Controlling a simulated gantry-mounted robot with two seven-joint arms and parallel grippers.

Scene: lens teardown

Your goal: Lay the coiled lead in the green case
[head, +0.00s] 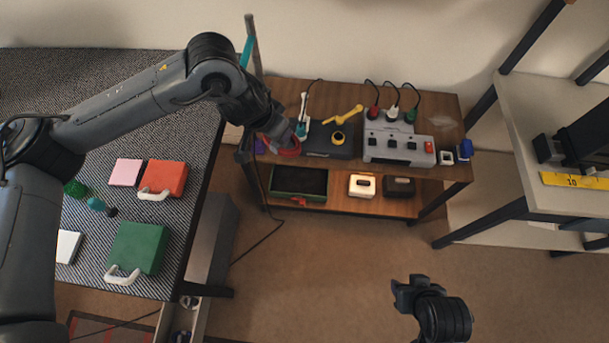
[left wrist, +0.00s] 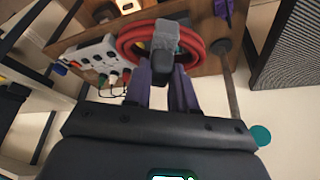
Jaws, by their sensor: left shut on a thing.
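The coiled lead is a red ring (head: 289,149), held at the left end of the wooden bench in the head view. It also shows in the left wrist view (left wrist: 127,46), with a grey block (left wrist: 166,38) across it. My left gripper (left wrist: 163,78) is shut on the lead at that block; its tips are partly hidden in the head view. A green case (head: 138,247) with a white handle lies on the dark textured table at left, its top looking closed. My right gripper (head: 410,292) is low in the head view, away from everything; its jaw state is unclear.
An orange case (head: 164,178) and a pink block (head: 126,172) lie behind the green case. The bench (head: 447,110) carries a grey socket box (head: 399,145) and a black mat. A green-rimmed tray (head: 298,194) sits on its lower shelf.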

